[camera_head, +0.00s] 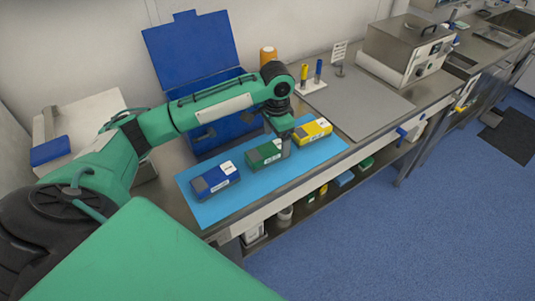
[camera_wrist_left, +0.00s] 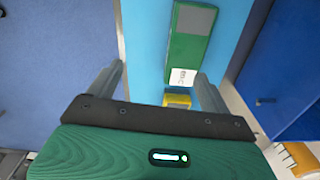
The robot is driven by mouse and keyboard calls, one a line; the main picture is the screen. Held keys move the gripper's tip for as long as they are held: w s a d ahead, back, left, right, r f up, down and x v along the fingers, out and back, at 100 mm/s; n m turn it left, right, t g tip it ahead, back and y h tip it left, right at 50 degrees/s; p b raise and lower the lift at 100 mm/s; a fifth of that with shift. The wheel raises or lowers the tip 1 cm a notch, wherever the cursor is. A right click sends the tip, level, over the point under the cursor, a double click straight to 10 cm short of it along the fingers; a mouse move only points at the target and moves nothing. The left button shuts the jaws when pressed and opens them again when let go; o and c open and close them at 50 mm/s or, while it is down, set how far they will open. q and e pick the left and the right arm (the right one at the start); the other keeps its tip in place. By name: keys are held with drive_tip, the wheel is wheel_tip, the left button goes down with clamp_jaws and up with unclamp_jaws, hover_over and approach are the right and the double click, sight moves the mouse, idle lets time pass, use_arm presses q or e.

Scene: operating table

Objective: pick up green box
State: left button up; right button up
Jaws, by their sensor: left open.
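The green box (camera_head: 262,154) lies on the light blue mat (camera_head: 222,205), between a blue box (camera_head: 214,181) and a yellow box (camera_head: 311,131). My left gripper (camera_head: 285,148) points down at the right end of the green box. In the left wrist view my left gripper (camera_wrist_left: 160,78) is open, with nothing between its fingers. The green box (camera_wrist_left: 190,38) shows ahead there, right of the middle, near the right finger. The yellow box (camera_wrist_left: 177,100) is partly hidden behind the gripper. My right gripper is not in view.
An open blue case (camera_head: 192,50) stands behind the mat. An orange cylinder (camera_head: 268,55), a small white rack (camera_head: 311,86) and a metal appliance (camera_head: 405,50) are farther back. A grey mat (camera_head: 360,108) on the right is bare. The table's front edge borders the blue mat.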

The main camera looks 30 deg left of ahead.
sight(267, 149)
use_arm(q)
drive_tip(key=w+a+r, duration=0.1)
drive_tip(key=a+r, duration=0.2)
drive_tip(key=a, duration=0.1)
drive_tip(key=shift+n, duration=0.4)
drive_tip(key=f+p, duration=0.1)
drive_tip(key=f, duration=0.6)
drive_tip(key=shift+w+d+f+p, duration=0.15)
drive_tip(key=shift+w+f+p, duration=0.05)
drive_tip(key=shift+f+p, duration=0.2)
drive_tip(key=f, duration=0.1)
drive_tip(key=f+p, duration=0.1)
drive_tip(key=f, duration=0.1)
drive_tip(key=f+p, duration=0.1)
drive_tip(key=f, duration=0.1)
drive_tip(key=shift+w+a, duration=0.1)
drive_tip(key=shift+a, duration=0.15)
drive_tip(key=shift+f, duration=0.2)
drive_tip(key=c, duration=1.3)
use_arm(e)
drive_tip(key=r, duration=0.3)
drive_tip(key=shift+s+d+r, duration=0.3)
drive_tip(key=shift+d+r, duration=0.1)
